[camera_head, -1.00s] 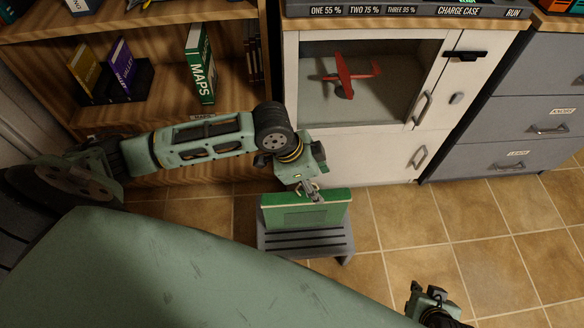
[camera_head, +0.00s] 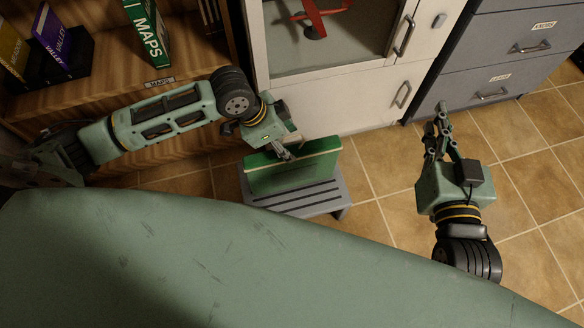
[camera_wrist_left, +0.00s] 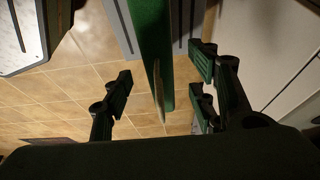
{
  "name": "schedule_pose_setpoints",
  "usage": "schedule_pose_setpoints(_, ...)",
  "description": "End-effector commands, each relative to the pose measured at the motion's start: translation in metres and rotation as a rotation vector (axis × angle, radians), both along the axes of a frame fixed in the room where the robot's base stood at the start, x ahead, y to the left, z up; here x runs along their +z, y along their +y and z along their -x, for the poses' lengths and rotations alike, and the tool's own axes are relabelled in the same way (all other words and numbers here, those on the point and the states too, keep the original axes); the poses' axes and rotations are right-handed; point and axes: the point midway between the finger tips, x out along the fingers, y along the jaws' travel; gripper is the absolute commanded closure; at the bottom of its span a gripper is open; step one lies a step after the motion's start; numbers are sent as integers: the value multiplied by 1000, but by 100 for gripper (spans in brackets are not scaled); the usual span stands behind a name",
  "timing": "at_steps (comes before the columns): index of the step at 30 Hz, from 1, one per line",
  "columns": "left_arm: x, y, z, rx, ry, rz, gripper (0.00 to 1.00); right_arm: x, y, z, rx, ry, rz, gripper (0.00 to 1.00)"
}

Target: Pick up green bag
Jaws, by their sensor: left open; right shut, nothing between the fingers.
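The green bag (camera_head: 300,171) stands upright on a grey slatted step stool (camera_head: 300,196) in the head view. My left gripper (camera_head: 287,154) is at the bag's top edge. In the left wrist view the bag (camera_wrist_left: 152,50) runs between the spread fingers of my open left gripper (camera_wrist_left: 160,98), with a visible gap to the left finger; whether the right fingers touch it I cannot tell. My right gripper (camera_head: 441,125) is shut and empty, over the floor to the right of the stool.
A wooden bookshelf (camera_head: 180,134) with a green MAPS book (camera_head: 148,36) stands at the left. Behind the stool is a white cabinet (camera_head: 350,98) with a red model plane (camera_head: 322,15). Grey drawers (camera_head: 490,70) stand at the right. Tiled floor (camera_head: 385,235) is clear right of the stool.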

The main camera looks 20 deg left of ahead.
Motion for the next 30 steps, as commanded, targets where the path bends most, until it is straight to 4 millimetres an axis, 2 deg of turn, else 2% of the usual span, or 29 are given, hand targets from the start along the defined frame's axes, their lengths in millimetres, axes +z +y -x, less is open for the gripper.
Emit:
schedule_pose_setpoints(10, -13, -5, -3, 0, -1, 1, 47, 28, 5, -2, 9, -141, -37, 100)
schedule_pose_setpoints(16, -26, -9, -5, -1, -1, 1, 47, 63, 8, 2, 19, -322, -85, 100)
schedule_pose_setpoints(24, -43, -15, -8, 0, 0, 1, 47, 112, 10, 22, 35, -578, -156, 100)
schedule_pose_setpoints(30, -54, -19, -11, 0, -1, 1, 47, 138, 8, 41, 41, -729, -199, 100)
